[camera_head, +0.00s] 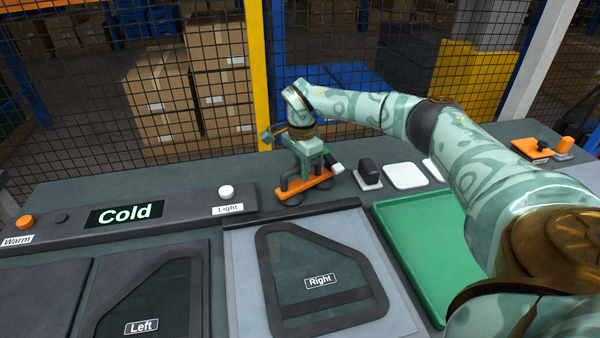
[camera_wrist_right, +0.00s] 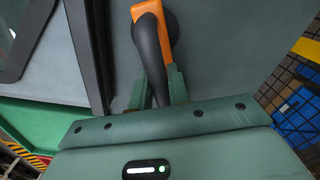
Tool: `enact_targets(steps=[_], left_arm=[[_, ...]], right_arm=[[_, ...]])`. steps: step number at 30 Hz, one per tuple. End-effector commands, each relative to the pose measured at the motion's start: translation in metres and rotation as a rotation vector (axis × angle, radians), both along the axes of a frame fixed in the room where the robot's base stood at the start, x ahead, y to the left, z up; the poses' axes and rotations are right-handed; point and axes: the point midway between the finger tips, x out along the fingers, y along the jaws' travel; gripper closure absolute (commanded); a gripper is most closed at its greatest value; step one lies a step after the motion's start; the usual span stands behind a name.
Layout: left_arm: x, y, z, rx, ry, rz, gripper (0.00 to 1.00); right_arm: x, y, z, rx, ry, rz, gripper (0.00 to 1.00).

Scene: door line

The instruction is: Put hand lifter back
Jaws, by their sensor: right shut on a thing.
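The hand lifter (camera_head: 306,189) has an orange bar, dark suction cups below and a dark handle. It is at the back of the table, between the control strip and the small pads. My right gripper (camera_head: 305,165) is above it and shut on its handle. In the right wrist view the lifter (camera_wrist_right: 150,32) shows its orange end and black handle between the fingers (camera_wrist_right: 160,88). I cannot tell whether its cups touch the table. My left gripper is not in view.
A glass pane labelled Right (camera_head: 320,255) lies in front of the lifter, with a Left pane (camera_head: 150,310) beside it. A green tray (camera_head: 425,235) is to the right. A black block (camera_head: 369,171) and white pad (camera_head: 405,176) stand close by. Mesh fencing runs behind.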

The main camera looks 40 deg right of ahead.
Motion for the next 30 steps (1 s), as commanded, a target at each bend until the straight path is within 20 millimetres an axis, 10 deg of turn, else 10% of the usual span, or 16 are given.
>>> enact_targets(steps=[11,12,14,24,30], left_arm=[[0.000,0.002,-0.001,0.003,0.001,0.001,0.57],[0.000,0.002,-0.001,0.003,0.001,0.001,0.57],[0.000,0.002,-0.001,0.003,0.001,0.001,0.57],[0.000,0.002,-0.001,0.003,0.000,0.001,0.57],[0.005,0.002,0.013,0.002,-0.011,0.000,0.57]], right_arm=[[0.000,0.000,-0.005,0.000,-0.003,0.000,1.00],[0.000,0.000,-0.006,0.000,-0.002,0.000,0.77],[0.000,0.000,-0.006,0.000,-0.002,0.000,0.61],[0.000,0.000,-0.002,0.000,-0.002,-0.001,0.61],[0.001,0.000,0.037,-0.001,-0.008,0.000,0.61]])
